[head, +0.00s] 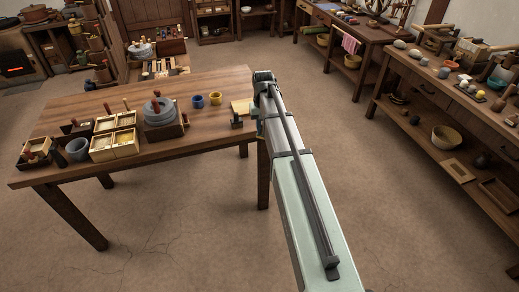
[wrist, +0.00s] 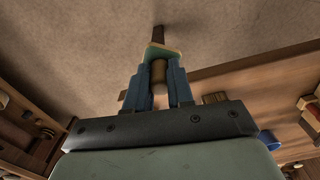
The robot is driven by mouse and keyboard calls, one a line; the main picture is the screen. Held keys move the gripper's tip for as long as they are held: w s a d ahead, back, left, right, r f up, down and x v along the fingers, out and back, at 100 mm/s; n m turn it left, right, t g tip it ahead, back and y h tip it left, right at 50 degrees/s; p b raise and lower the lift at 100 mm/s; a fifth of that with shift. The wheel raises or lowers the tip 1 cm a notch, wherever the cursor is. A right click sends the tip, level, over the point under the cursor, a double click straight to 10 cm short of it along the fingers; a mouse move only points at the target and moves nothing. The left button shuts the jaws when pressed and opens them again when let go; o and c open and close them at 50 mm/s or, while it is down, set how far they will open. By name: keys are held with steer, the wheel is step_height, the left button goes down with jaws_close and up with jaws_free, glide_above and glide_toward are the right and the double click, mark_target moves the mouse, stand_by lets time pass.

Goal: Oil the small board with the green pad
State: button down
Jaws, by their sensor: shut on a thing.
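My gripper (wrist: 158,92) is shut on the brown rounded grip (wrist: 158,73) of the green pad (wrist: 164,50). The pad's pale green part shows just beyond the fingertips in the wrist view. In the head view my wrist is at the right end of the table, and the pad is not clearly visible there. A small pale yellow board (head: 241,106) lies on the table near its right end, partly hidden by my arm. In the wrist view the held pad appears over the floor, beside the table edge; I cannot tell its height.
The wooden table (head: 205,95) also holds a blue cup (head: 197,101), a yellow cup (head: 215,98), a grey quern (head: 159,112), pale boxes (head: 113,145) and a grey pot (head: 77,149). A crowded workbench (head: 455,100) stands at right. Open floor lies between.

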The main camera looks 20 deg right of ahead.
steer(key=w+d+r+n, duration=0.1)
steer(key=w+d+r, duration=0.15)
steer(key=w, duration=0.65)
steer(key=w+d+r, duration=0.1)
steer(key=w+d, duration=0.2)
steer(key=w, duration=0.6)
steer(key=w+d+r+n, duration=0.1)
steer(key=w+d, duration=0.1)
steer(key=w, duration=0.8)
steer(key=shift+s+d+f, duration=0.1)
steer(key=shift+f, duration=1.5)
steer(key=shift+s+d+f, duration=0.1)
steer(key=shift+f, duration=1.45)
steer(key=shift+a+f, duration=0.5)
steer(key=shift+a, duration=0.05)
steer(key=shift+a+f, duration=0.1)
steer(key=shift+a, duration=5.9)
steer(key=shift+s, duration=0.3)
steer(key=shift+s+d, duration=0.35)
steer(key=shift+d, duration=6.05)
steer(key=shift+s, duration=0.7)
steer(key=shift+a, duration=6.45)
step_height(320, 180, up, 8)
